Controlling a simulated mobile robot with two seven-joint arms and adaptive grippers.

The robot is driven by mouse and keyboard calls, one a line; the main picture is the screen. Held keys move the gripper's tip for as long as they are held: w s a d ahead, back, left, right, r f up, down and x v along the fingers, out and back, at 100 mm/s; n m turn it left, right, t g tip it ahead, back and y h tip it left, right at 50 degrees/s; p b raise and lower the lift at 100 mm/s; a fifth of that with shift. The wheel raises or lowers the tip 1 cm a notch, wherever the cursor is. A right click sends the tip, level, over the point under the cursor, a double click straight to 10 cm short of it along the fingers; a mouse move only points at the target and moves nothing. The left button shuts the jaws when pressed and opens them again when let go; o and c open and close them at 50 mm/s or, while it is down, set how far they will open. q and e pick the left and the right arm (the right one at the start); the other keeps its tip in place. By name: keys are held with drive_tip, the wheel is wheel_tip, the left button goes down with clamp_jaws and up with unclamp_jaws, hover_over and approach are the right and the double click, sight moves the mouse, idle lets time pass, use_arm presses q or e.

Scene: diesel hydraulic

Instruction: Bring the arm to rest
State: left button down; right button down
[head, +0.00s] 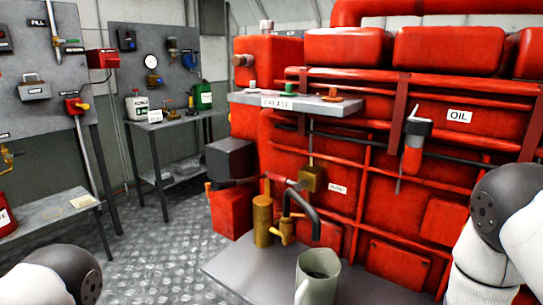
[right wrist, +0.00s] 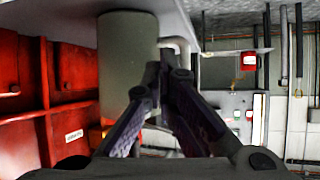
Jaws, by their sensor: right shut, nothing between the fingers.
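My right gripper (right wrist: 163,62) shows in the right wrist view with its dark fingers together and nothing between them. A grey-green jug (right wrist: 127,75) is beside the fingertips there; I cannot tell whether they touch. In the head view the jug (head: 318,283) stands upright on a grey bench (head: 240,268) at the bottom centre. My right arm (head: 500,230) comes in at the right edge, its gripper out of that view. My left arm (head: 70,275) shows only in the bottom left corner, its gripper hidden from both views.
A red engine (head: 400,180) with pipes fills the right side behind the bench. A brass tap with a dark bent spout (head: 305,205) rises behind the jug. A grey shelf (head: 340,107) juts from the engine. Tool tables stand at left; checkered floor (head: 165,240) lies clear between.

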drive_tip(key=s+d+f+m+g+h, duration=0.35)
drive_tip(key=s+f, duration=0.55)
drive_tip(key=s, duration=0.5)
use_arm(q)
drive_tip(key=shift+w+d+r+p, duration=0.15)
drive_tip(key=shift+w+r+p, duration=0.2)
drive_tip(key=shift+r, duration=0.2)
use_arm(e)
drive_tip(key=s+d+m+g+h, duration=0.1)
drive_tip(key=s+g, duration=0.3)
drive_tip(key=s, duration=0.9)
drive_tip(key=s+d+f+m+g+h, duration=0.1)
drive_tip(key=s+g, duration=0.4)
drive_tip(key=s, duration=0.8)
drive_tip(key=d+m+h, duration=0.1)
drive_tip(key=d, duration=0.1)
drive_tip(key=shift+s+d+m, duration=0.25)
drive_tip(key=shift+d+m, duration=0.1)
drive_tip(key=shift+d, duration=0.05)
